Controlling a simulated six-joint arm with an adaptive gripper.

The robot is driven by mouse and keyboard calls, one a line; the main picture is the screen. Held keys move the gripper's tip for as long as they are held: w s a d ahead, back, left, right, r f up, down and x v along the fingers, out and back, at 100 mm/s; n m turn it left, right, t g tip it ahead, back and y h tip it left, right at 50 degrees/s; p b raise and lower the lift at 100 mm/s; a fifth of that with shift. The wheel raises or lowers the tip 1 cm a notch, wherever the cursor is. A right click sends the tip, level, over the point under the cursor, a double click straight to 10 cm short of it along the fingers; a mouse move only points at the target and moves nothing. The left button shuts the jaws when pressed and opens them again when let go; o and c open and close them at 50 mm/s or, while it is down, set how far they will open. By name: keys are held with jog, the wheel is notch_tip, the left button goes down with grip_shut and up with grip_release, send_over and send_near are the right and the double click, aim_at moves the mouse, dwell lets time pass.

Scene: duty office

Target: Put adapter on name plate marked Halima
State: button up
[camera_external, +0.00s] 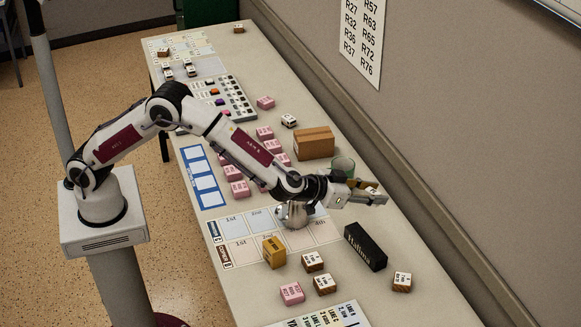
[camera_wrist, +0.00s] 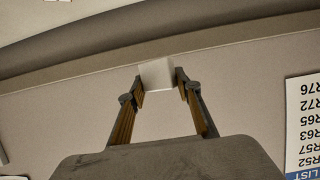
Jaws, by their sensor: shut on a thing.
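The name plate marked Halima (camera_external: 365,247) is a long black block with white lettering, lying on the table at the right. My gripper (camera_external: 374,192) is above the table, beyond the name plate in the picture and apart from it. In the wrist view my gripper (camera_wrist: 159,88) is shut on a pale, plain block, the adapter (camera_wrist: 156,74), held between the fingertips. In the external view the fingers and a brown-and-white block overlap, so the adapter cannot be made out clearly there.
A cardboard box (camera_external: 314,143) and a green cup (camera_external: 343,166) stand close to my gripper. A yellow block (camera_external: 274,251), labelled brown-and-white blocks (camera_external: 325,284) and a pink block (camera_external: 291,293) lie near the name plate. The wall (camera_external: 480,150) runs along the table's far side.

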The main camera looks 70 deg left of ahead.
send_over(365, 241)
jog(key=shift+w+d+f, duration=0.1)
jog(key=shift+w+f, duration=0.05)
jog(key=shift+f, duration=2.15)
jog(key=shift+f, duration=0.1)
jog(key=shift+f, duration=3.05)
jog(key=shift+f, duration=0.1)
jog(key=shift+f, duration=1.75)
jog(key=shift+f, duration=0.1)
jog(key=o, duration=0.9)
